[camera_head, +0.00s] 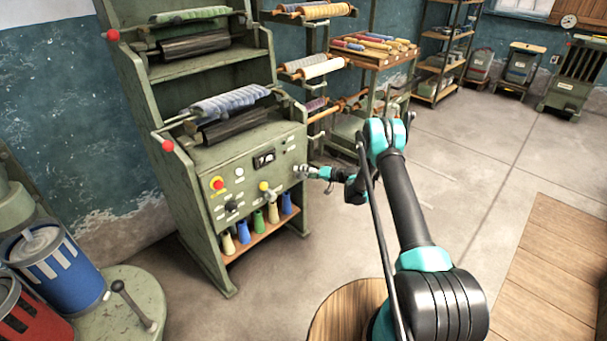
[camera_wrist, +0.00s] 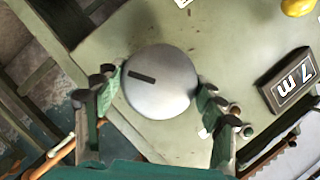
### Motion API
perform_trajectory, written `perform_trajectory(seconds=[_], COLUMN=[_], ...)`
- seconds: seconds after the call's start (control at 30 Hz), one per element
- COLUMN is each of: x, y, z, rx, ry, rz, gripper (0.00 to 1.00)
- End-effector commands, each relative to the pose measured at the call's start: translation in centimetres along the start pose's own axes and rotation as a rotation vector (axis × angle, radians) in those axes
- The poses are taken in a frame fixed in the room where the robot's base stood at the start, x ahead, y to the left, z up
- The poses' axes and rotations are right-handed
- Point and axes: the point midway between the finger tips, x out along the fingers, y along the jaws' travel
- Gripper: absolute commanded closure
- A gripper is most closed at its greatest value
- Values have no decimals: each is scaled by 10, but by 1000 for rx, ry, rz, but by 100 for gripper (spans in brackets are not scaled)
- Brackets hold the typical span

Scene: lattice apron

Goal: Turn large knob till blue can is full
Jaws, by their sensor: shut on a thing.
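The large knob (camera_wrist: 160,85) is a pale grey disc with a dark slot-like mark, on the green machine's front panel. My gripper (camera_wrist: 157,93) has one finger on each side of it and is shut on it. In the head view, my gripper (camera_head: 303,171) reaches the right part of the panel, and it largely hides the knob. The blue can (camera_head: 62,277) stands at the lower left, with pale vertical bars on its side and something grey-white at its top. I cannot tell its fill level for sure.
A red can (camera_head: 32,318) stands beside the blue can on a round green base (camera_head: 135,290). The panel has a counter display (camera_head: 264,158), a red button (camera_head: 217,184) and a yellow knob (camera_head: 264,186). Colored cones stand below. The floor (camera_head: 450,190) at right is clear.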

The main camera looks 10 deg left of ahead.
Motion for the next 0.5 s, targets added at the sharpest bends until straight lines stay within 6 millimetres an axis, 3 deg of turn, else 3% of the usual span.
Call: perform_trajectory(seconds=[0.5], x=[-1], y=[1], z=[0], rx=[46], ry=[-1], rz=[-19], gripper=[59])
